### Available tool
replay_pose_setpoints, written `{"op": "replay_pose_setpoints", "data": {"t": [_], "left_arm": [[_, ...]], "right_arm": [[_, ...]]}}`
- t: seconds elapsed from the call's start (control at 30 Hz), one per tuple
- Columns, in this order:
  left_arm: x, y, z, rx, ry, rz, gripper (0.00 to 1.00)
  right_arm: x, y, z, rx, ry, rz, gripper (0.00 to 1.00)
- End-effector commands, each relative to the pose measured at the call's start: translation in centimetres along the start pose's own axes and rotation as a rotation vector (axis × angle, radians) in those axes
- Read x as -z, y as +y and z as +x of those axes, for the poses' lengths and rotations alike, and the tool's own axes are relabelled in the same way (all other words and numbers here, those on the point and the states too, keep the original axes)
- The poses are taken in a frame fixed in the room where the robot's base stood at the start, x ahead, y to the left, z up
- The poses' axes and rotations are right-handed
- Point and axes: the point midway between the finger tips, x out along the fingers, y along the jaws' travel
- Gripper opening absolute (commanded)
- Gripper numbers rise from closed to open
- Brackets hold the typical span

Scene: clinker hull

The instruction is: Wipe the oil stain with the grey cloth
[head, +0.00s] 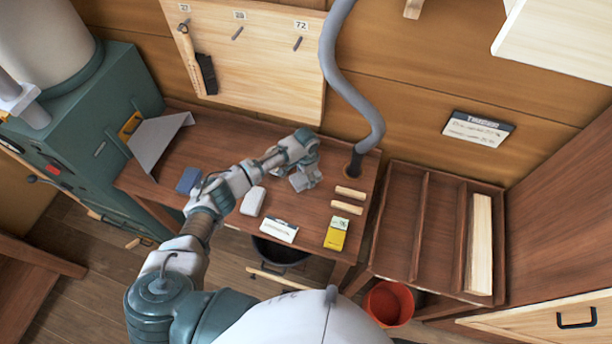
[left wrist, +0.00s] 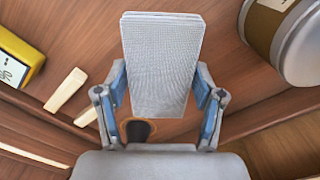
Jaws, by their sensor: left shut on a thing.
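My left gripper (head: 303,170) is over the right part of the wooden workbench (head: 225,160), left of the grey hose's lower end. In the left wrist view, the gripper (left wrist: 163,112) is shut on the grey cloth (left wrist: 162,60), a flat, light grey, woven-looking piece held between its blue-padded fingers. The cloth also shows as a small grey patch (head: 303,181) below the gripper in the head view. I cannot tell whether it touches the bench top. I cannot make out the oil stain in either view; the cloth and arm hide part of the bench. My right gripper is not in view.
Two wood strips (head: 348,200), a yellow box (head: 336,236), a white card (head: 279,230), a white block (head: 252,200) and a blue block (head: 188,180) lie on the bench. A cylindrical can (left wrist: 287,35) shows in the left wrist view.

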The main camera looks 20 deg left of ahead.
Motion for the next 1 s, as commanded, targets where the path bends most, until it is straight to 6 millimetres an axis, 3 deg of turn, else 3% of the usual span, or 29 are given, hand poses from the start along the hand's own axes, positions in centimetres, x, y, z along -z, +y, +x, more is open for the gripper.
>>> {"op": "replay_pose_setpoints", "data": {"t": [0.03, 0.2, 0.57, 1.0], "left_arm": [[0.0, 0.0, -1.0, 0.0, 0.0, 0.0, 0.4], [0.0, 0.0, -1.9, 0.0, 0.0, 0.0, 0.4], [0.0, 0.0, -1.9, 0.0, 0.0, 0.0, 0.4], [0.0, 0.0, -4.9, 0.0, 0.0, 0.0, 0.4]], "right_arm": [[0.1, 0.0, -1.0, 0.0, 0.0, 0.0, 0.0], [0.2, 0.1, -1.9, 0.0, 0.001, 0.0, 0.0], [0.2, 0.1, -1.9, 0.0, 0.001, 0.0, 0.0], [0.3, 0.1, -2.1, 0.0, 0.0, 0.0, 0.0]]}}
